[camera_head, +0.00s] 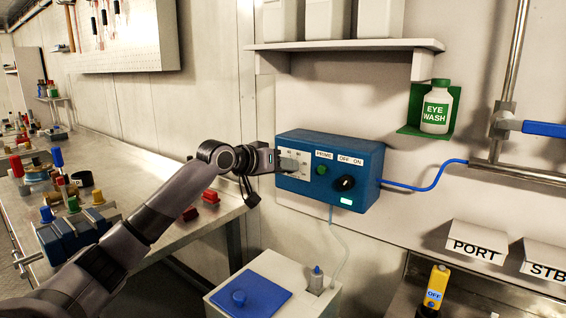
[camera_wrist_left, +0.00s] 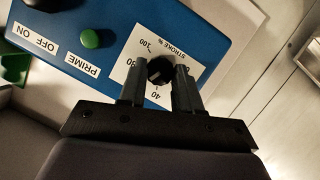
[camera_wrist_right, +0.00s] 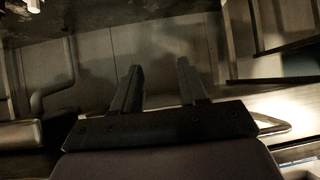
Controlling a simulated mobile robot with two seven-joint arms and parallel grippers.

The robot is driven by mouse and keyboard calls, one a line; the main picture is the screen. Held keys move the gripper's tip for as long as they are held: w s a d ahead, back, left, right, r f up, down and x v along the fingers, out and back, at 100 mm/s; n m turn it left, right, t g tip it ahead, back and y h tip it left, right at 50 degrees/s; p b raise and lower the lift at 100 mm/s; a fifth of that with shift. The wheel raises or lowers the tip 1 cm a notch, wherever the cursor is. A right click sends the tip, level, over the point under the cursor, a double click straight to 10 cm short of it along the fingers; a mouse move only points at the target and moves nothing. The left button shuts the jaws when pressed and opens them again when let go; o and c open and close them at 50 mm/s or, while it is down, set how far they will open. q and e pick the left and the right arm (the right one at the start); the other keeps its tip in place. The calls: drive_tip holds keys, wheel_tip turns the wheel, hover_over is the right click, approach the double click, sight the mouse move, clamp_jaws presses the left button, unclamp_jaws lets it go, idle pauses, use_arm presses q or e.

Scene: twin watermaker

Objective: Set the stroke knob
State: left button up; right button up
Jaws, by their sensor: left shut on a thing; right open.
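The blue pump box (camera_head: 352,162) is on the wall, with a white stroke dial plate on its left part. In the left wrist view the black stroke knob (camera_wrist_left: 160,71) sits on the plate marked STROKE % (camera_wrist_left: 146,45), with 40 and 100 legible. My left gripper (camera_head: 287,164), also in the left wrist view (camera_wrist_left: 160,78), is shut on the knob, one finger on each side. The fingers hide part of the scale, and I cannot read the knob's setting for certain. My right gripper (camera_wrist_right: 160,68) is open and empty in the right wrist view, away from the box.
Beside the dial are a green PRIME button (camera_head: 321,170) and a black OFF/ON knob (camera_head: 345,183). A green screen (camera_head: 346,201) is lit below. A shelf (camera_head: 345,45) and an eye wash bottle (camera_head: 436,107) are above. A white tank (camera_head: 320,299) with a blue lid stands below.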

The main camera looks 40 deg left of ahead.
use_arm(q)
drive_tip(key=shift+r, duration=0.15)
drive_tip(key=o, duration=1)
drive_tip(key=shift+o, duration=0.2)
drive_tip(key=shift+s, duration=0.1)
drive_tip(key=b+v, duration=0.2)
drive_tip(key=v, duration=0.5)
drive_tip(key=shift+b, duration=0.4)
